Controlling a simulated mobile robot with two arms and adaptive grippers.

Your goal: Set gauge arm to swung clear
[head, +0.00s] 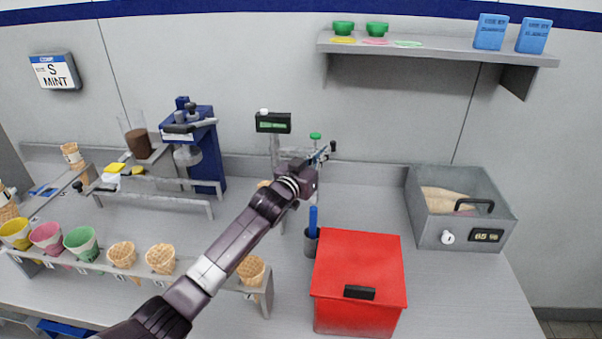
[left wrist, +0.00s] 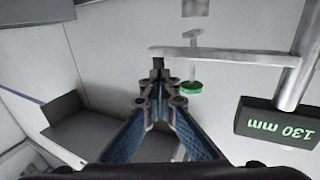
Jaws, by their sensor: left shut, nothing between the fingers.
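The gauge stands at the middle back, with a post and a dark display (head: 273,122). In the left wrist view the display (left wrist: 278,123) reads 130 mm, upside down. Its grey gauge arm (left wrist: 225,56) reaches sideways from the post to a dark knob (left wrist: 158,65). My left gripper (head: 324,153) is shut and empty close to the arm's knob end. In the wrist view its fingertips (left wrist: 159,101) lie just below the knob; contact cannot be told. My right gripper is not in view.
A red box (head: 358,280) and a cup with a blue tool (head: 311,240) stand near my left arm. A grey bin (head: 460,210) is at right. A cone rack (head: 200,275) is at left front, a blue press (head: 203,150) behind. A shelf (head: 430,48) hangs above.

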